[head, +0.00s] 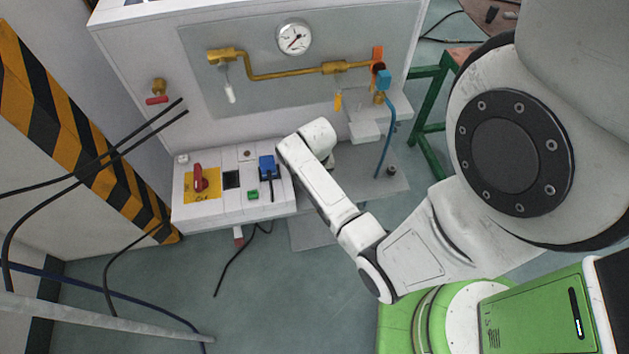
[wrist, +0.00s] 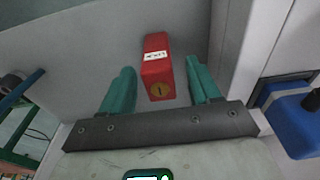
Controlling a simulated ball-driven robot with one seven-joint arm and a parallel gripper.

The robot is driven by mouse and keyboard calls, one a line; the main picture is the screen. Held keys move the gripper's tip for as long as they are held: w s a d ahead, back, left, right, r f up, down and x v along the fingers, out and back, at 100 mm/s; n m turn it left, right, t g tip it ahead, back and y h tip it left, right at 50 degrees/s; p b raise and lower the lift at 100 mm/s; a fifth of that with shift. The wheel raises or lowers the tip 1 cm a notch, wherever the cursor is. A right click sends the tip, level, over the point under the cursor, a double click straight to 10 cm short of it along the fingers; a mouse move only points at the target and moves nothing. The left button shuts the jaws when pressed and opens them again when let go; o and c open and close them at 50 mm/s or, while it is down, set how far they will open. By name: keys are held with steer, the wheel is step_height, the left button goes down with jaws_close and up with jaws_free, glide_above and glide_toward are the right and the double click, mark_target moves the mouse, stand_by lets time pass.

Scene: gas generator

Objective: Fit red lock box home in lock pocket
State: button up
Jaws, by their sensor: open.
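The red lock box (wrist: 157,68) shows in the wrist view, with a white label on top and a round brass keyhole on its near face. It lies between the teal fingers of my gripper (wrist: 159,62), with gaps visible on both sides. My gripper is open. In the head view my arm's white end hides the gripper and the lock box. I cannot clearly identify the lock pocket. A dark square recess (head: 232,180) shows in the white control panel (head: 222,211), but I cannot tell whether it is the pocket.
The panel carries a red rotary switch (head: 199,179) on a yellow plate, a green button (head: 252,195) and a blue connector (head: 267,167). That connector shows at the wrist view's right (wrist: 297,124). A brass pipe (head: 290,73) and gauge (head: 294,37) are above. A blue hose (head: 388,130) hangs right.

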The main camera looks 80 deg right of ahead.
steer(key=shift+f, duration=0.25)
steer(key=shift+c, duration=0.4)
jaws_close()
